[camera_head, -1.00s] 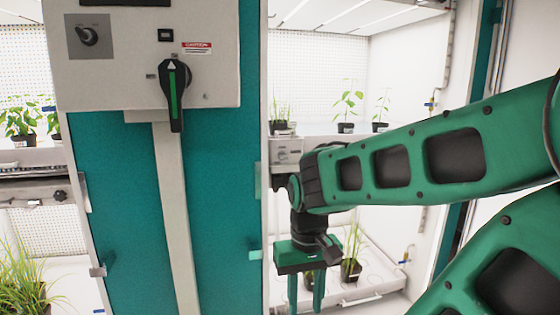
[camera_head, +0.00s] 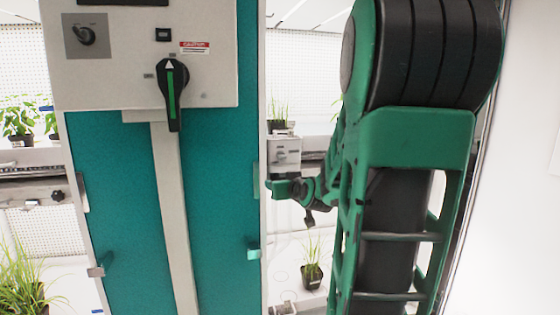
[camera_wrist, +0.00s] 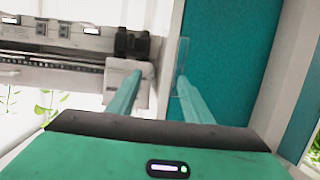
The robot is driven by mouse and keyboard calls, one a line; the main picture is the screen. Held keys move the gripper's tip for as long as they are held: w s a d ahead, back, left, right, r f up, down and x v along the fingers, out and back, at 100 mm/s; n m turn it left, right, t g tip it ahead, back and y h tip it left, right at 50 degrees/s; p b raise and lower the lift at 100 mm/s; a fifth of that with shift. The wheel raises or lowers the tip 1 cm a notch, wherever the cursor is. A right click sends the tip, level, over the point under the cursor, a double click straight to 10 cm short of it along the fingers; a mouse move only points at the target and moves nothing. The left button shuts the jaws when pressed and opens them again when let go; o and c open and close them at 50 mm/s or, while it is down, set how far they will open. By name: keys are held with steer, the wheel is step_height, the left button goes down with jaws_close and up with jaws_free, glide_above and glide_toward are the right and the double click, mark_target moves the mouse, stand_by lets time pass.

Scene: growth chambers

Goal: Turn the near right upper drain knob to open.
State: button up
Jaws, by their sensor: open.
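My gripper (camera_wrist: 158,78) is open, with two green fingers apart and nothing between them in the wrist view. A black knob-like part (camera_wrist: 131,43) stands at the end of the shelf rail, just beyond the left fingertip and apart from it as far as I can see. I cannot tell for sure that it is the drain knob, or how it is turned. In the head view my gripper (camera_head: 283,188) is small, beside the right edge of the teal panel, below a white control box (camera_head: 285,151). My arm hides most of the right chamber there.
The teal panel (camera_head: 212,200) stands close beside my gripper and also fills the wrist view's right (camera_wrist: 230,50). A shelf rail (camera_wrist: 50,60) runs left. A pale latch (camera_head: 254,250) sticks out from the panel edge. A potted plant (camera_head: 312,275) stands on the lower right shelf.

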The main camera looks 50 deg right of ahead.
mark_target(282, 156)
steer(key=d+r+m+t+h, duration=0.1)
steer(key=d+r+t+h, duration=0.15)
steer(key=d+r, duration=0.25)
steer(key=shift+g, duration=0.35)
steer(key=x, duration=1)
steer(key=shift+w+d, duration=0.1)
steer(key=shift+w, duration=0.1)
steer(key=c, duration=1.1)
